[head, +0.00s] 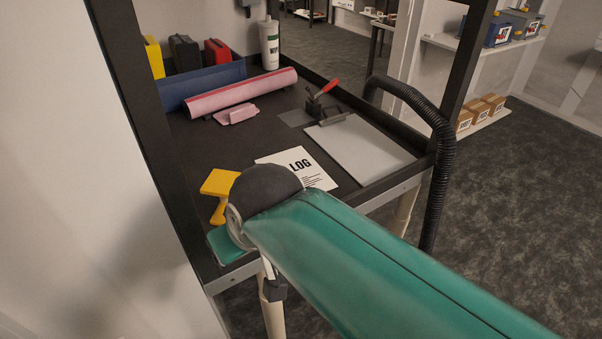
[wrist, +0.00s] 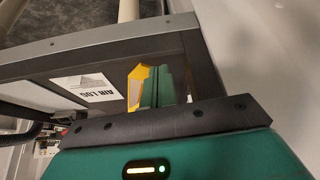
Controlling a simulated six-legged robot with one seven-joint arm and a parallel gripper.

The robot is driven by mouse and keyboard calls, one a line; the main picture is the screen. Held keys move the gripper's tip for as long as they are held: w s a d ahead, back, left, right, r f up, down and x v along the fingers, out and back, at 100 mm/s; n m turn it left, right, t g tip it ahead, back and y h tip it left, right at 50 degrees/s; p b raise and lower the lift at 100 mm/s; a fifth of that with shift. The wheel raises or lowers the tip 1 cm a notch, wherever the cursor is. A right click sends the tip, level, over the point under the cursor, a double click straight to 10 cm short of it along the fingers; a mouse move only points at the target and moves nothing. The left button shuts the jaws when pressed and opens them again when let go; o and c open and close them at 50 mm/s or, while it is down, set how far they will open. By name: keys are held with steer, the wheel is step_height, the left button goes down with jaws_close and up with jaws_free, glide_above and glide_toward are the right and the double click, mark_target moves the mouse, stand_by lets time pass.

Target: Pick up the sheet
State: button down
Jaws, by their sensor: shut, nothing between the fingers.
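The white sheet (head: 298,169) printed "LOG" lies flat on the dark bench top, near its front edge. In the wrist view the sheet (wrist: 88,86) reads "AIR LOG" and lies beyond my gripper, to the left. My gripper (wrist: 165,118) shows there as a wide black part in front of a green housing with a lit strip. It is shut and empty, apart from the sheet. In the head view my dark wrist joint and green arm hide part of the bench front and perhaps the sheet's near corner.
A clipboard-like grey board (head: 360,149), a toggle clamp (head: 318,104) and a pink roll (head: 240,92) lie behind. Dark posts (head: 160,130) frame the bench. A black hose (head: 440,150) hangs at the right.

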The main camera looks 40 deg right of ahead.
stand_by(0.4)
steer(key=c, duration=1.9)
jaws_free()
steer(key=o, duration=0.3)
steer(key=shift+w+d+r, duration=0.15)
steer(key=shift+d+r, duration=0.05)
steer(key=shift+o, duration=0.2)
steer(key=w+d+r+m+g+y, duration=0.1)
steer(key=w+d+r+m+g, duration=0.1)
steer(key=w+d+m, duration=0.35)
steer(key=w+d+r+m+g+y, duration=0.1)
steer(key=w+d+r+m+g, duration=0.1)
steer(key=d+m, duration=0.5)
steer(key=w+d+m+y, duration=0.25)
steer(key=d+m, duration=0.55)
steer(key=d, duration=0.9)
steer(key=shift+n+g, duration=0.25)
steer(key=shift+g, duration=0.15)
steer(key=x, duration=0.9)
steer(key=s+x, duration=0.1)
steer(key=x, duration=0.4)
steer(key=shift+s+f, duration=0.1)
